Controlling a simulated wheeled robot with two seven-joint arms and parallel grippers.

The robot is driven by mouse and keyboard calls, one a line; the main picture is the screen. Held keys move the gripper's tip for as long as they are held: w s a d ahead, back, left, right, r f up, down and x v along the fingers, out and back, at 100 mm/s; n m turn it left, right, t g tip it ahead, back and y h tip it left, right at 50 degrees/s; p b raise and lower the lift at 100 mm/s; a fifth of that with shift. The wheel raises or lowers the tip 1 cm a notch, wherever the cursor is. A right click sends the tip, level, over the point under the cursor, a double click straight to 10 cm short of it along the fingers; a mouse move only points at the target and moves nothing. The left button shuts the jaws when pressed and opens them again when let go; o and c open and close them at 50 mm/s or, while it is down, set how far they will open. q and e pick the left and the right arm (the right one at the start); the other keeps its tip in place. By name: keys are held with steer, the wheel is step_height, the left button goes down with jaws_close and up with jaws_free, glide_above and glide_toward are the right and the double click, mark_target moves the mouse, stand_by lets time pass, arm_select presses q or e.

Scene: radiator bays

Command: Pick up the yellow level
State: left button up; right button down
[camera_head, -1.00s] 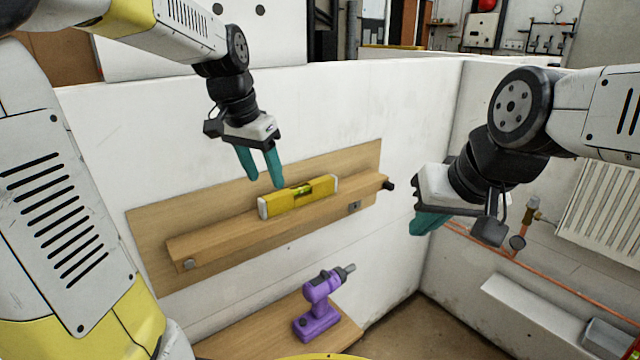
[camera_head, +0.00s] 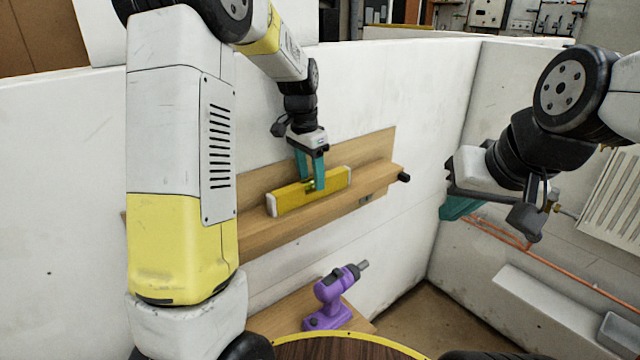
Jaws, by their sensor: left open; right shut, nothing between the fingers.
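The yellow level (camera_head: 331,184) has white end caps and lies along the wooden wall shelf (camera_head: 270,237). My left gripper (camera_head: 312,187) points down at the middle of the level. Its teal fingers are open and overlap the level around its green vial; I cannot tell whether they touch it. My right gripper (camera_head: 456,210) is shut and empty, in front of the wall at the right, away from the level.
A purple drill (camera_head: 330,300) stands on a lower wooden board (camera_head: 283,318) below the shelf. A black knob (camera_head: 403,177) sticks out at the shelf's right end. Copper pipes (camera_head: 490,232) and a white radiator (camera_head: 612,195) are on the right wall.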

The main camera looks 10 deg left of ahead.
arm_select(q)
step_height(320, 180, down, 2)
steer(key=shift+c, duration=0.2)
jaws_close()
steer(key=shift+w+r, duration=0.1)
steer(key=shift+r, duration=0.05)
